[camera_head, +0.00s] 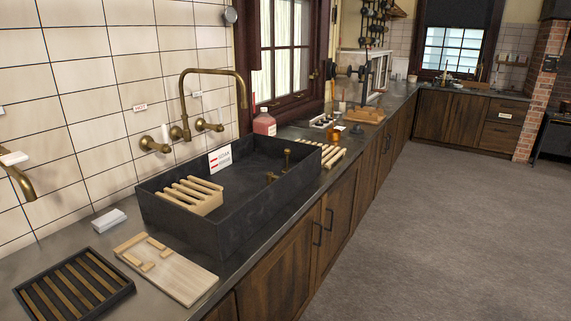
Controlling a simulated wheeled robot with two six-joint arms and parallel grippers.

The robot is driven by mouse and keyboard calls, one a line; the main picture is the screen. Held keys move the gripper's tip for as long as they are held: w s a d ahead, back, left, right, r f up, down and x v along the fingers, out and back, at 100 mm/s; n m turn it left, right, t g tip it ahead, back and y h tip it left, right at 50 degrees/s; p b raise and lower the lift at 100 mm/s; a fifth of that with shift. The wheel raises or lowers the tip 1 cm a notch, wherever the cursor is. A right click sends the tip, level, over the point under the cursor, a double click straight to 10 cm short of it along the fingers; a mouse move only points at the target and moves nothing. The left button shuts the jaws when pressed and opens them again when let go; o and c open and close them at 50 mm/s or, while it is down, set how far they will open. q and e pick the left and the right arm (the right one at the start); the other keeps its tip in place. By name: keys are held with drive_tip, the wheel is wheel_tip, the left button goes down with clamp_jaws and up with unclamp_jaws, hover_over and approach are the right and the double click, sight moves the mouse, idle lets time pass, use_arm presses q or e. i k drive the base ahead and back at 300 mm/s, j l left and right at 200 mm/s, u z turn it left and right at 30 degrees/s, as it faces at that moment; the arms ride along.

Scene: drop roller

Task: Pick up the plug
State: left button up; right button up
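A dark stone sink (225,232) is set along the counter under a brass tap (212,72). A small upright brass piece (287,158) with a wider top stands at the sink's right end. A second small brass piece (271,177) sits lower, close to it. Either may be the plug; I cannot tell which at this size. Neither of my grippers is in view, and nothing is held in the picture. The near wall hides much of the sink's floor.
A slatted wooden rack (192,194) and a white sign with red print (220,159) are at the sink's left. A wooden board (175,278), slatted dark tray (75,287) and white block (108,220) lie nearer. A bottle (264,123) stands behind. Floor at right is clear.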

sight(287, 152)
drive_tip(key=i+l+u, duration=0.1)
drive_tip(key=i+l, duration=0.25)
drive_tip(key=i+l+u, duration=0.15)
drive_tip(key=i+l, duration=0.2)
drive_tip(key=i+l+u, duration=0.1)
drive_tip(key=i+l, duration=0.25)
drive_tip(key=l, duration=0.15)
drive_tip(key=i+l+u, duration=0.15)
drive_tip(key=i+l, duration=0.15)
drive_tip(key=l, duration=0.2)
